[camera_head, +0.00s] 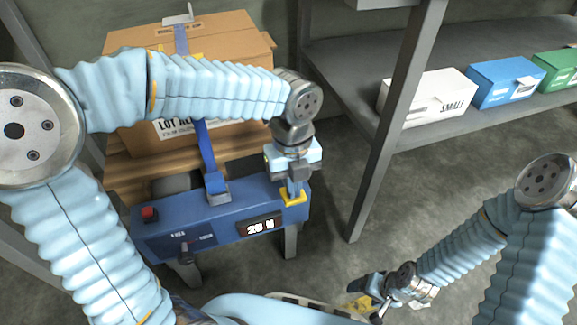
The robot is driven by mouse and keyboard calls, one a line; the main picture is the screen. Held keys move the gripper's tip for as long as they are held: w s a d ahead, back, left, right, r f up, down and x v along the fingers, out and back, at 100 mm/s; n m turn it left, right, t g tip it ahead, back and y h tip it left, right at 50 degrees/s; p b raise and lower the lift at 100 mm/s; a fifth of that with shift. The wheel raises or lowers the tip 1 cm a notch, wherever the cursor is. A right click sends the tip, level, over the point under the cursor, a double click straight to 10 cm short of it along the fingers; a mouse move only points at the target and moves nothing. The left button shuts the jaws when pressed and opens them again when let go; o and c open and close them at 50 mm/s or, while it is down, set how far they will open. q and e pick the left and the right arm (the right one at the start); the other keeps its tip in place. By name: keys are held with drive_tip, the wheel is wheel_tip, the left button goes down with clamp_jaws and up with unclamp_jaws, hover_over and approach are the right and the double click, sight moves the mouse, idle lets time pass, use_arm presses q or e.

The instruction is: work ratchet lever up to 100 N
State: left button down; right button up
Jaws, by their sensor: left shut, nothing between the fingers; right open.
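A blue tension unit (158,238) stands in front of a strapped carton. Its display (261,226) appears to read 26 N, though the digits are small. A blue strap (207,155) runs down the carton to a grey metal fitting (217,190) on the unit's top. A small dark lever-like part (185,247) shows on the front face; I cannot tell which part is the ratchet lever. My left gripper (293,197) is shut and empty, pointing down at the unit's right end; contact is unclear. My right gripper (362,303) is open, low and right of the unit, apart from it.
The cardboard carton (235,45) rests on a wooden pallet (122,178). A red button (149,213) is at the unit's left end. A grey shelf (335,50) at right holds white (428,98), blue (505,82) and green (556,68) boxes. The floor between unit and shelf is clear.

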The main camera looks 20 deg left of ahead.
use_arm(q)
drive_tip(key=shift+s+d+f, duration=0.15)
drive_tip(key=shift+s+f, duration=0.1)
drive_tip(key=shift+f, duration=0.4)
use_arm(e)
drive_tip(key=shift+f, duration=0.15)
use_arm(q)
drive_tip(key=shift+s+f, duration=0.1)
drive_tip(key=shift+f, duration=0.05)
